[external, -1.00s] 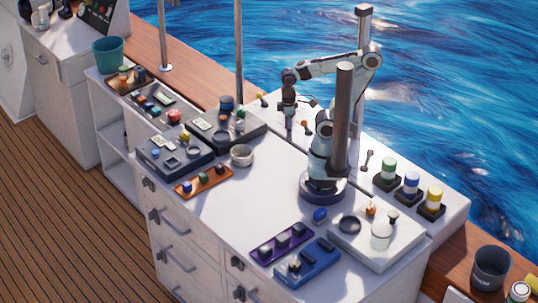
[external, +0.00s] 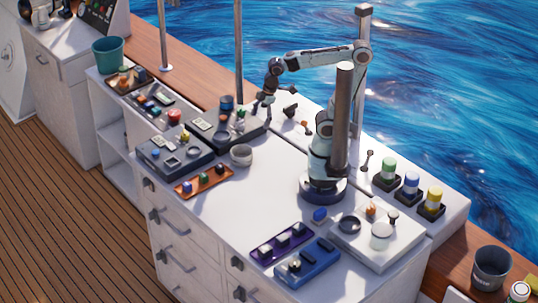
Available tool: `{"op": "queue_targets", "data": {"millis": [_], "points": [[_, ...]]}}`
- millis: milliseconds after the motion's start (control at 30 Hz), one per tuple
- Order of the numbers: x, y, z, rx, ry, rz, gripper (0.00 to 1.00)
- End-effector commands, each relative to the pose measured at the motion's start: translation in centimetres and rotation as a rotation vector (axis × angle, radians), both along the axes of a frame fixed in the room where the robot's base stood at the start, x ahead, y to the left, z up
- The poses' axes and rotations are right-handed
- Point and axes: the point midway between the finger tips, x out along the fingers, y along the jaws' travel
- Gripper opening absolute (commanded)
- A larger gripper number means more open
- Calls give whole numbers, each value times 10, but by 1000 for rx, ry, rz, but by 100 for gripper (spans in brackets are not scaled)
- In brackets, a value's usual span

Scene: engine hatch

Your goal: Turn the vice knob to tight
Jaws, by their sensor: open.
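My gripper (external: 262,107) is open and points down by the back right end of a dark tray unit (external: 252,131). It looks empty, but the fingers are small and dark here. I cannot tell for sure which part is the vice knob. A small black fitting (external: 290,111) stands on the white back ledge just right of my gripper, apart from it in the picture. A small brown-orange fitting (external: 306,127) lies further right on the ledge. Whether my gripper touches anything is too small to tell.
A blue cup (external: 227,102) stands behind the dark tray unit. A grey bowl (external: 241,156) sits in front of it. Green, blue and yellow-topped cylinders stand at the right. The middle of the white counter (external: 255,195) is clear.

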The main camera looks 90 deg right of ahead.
Motion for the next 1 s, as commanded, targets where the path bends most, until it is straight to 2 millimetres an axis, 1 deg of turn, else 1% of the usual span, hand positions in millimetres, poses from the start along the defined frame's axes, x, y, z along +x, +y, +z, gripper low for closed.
{"op": "queue_targets", "data": {"millis": [33,67,100,167,200,267,300,333,367,400,433,467,500,567,600,633,700,733,800,833,933,1000], "points": [[20,14,5,-22,-18,111,67],[32,23,7,-35,-33,180,67],[46,37,9,-52,-46,271,67],[65,65,9,-75,-64,412,67],[76,87,6,-89,-73,510,67],[89,127,-1,-108,-82,665,67],[93,159,-10,-119,-84,776,67],[93,186,-18,-127,-84,861,67],[89,214,-28,-133,-81,947,67],[79,252,-44,-141,-70,1060,67],[67,279,-58,-147,-60,1139,67],[52,304,-73,-152,-45,1212,67],[28,334,-93,-159,-20,1296,67],[-13,365,-122,-174,27,1410,67],[-39,378,-140,-188,58,1476,67],[-58,384,-153,-199,82,1520,67],[-93,388,-175,-227,130,1601,67],[-104,389,-182,-236,142,1626,67],[-121,391,-188,-248,154,1665,67],[-125,391,-189,-250,154,1675,67],[-131,393,-196,-251,152,1687,67],[-130,392,-206,-252,155,1685,67]]}}
